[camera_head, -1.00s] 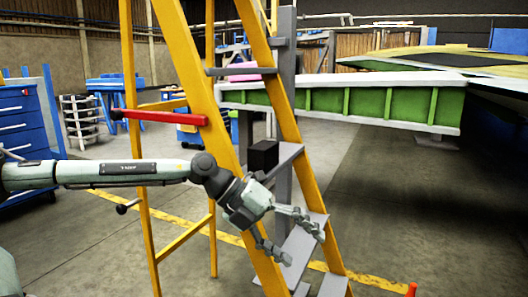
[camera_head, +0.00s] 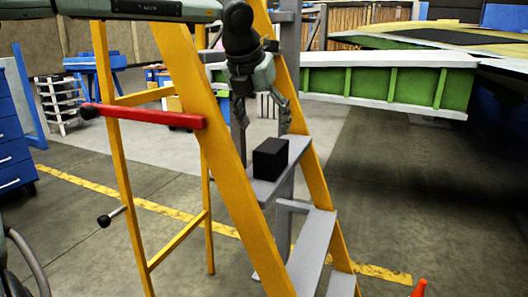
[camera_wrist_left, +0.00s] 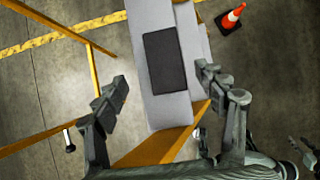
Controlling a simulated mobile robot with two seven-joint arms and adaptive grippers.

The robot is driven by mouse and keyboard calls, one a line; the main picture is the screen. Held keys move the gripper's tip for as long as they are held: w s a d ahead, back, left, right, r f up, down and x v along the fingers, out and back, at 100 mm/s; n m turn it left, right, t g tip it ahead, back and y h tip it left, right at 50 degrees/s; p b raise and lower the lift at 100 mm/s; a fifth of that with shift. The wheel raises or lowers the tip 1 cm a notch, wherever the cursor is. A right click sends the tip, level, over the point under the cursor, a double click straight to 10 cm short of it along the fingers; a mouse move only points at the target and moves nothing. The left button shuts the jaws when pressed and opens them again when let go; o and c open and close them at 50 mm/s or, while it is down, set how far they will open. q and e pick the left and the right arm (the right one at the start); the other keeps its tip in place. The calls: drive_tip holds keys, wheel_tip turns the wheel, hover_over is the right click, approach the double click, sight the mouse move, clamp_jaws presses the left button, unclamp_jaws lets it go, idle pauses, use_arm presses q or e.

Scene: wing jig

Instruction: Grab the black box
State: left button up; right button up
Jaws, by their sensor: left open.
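The black box (camera_head: 270,159) sits on a grey step (camera_head: 292,150) of the yellow ladder in the head view. In the left wrist view the black box (camera_wrist_left: 164,60) shows from above as a dark rectangle on the pale step (camera_wrist_left: 158,112). My left gripper (camera_head: 262,118) is open and empty, pointing down above the box. In the left wrist view its fingers (camera_wrist_left: 160,88) are spread to either side, with the box beyond them and apart from them.
The yellow ladder's rails (camera_head: 212,135) stand close on both sides of the step, with a red bar (camera_head: 150,116) at the left. A green and white wing section (camera_head: 385,82) lies behind. An orange cone (camera_wrist_left: 233,17) stands on the floor.

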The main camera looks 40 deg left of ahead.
sight(271, 145)
use_arm(q)
drive_tip(key=shift+w+a, duration=0.1)
drive_tip(key=shift+a, duration=0.1)
drive_tip(key=shift+w+f, duration=0.15)
drive_tip(key=shift+f, duration=0.05)
drive_tip(key=x, duration=0.4)
drive_tip(key=d+p+x, duration=0.1)
drive_tip(key=x, duration=0.2)
drive_tip(key=shift+s+f, duration=0.15)
drive_tip(key=shift+s, duration=0.1)
use_arm(e)
drive_tip(key=shift+w+a+f, duration=0.1)
drive_tip(key=shift+f, duration=0.5)
drive_tip(key=shift+w+a+f, duration=0.1)
drive_tip(key=shift+f, duration=0.45)
use_arm(q)
drive_tip(key=shift+f+b, duration=0.3)
drive_tip(key=shift+b, duration=0.5)
use_arm(e)
drive_tip(key=shift+f, duration=0.8)
use_arm(q)
drive_tip(key=c, duration=1.4)
drive_tip(key=shift+r, duration=0.1)
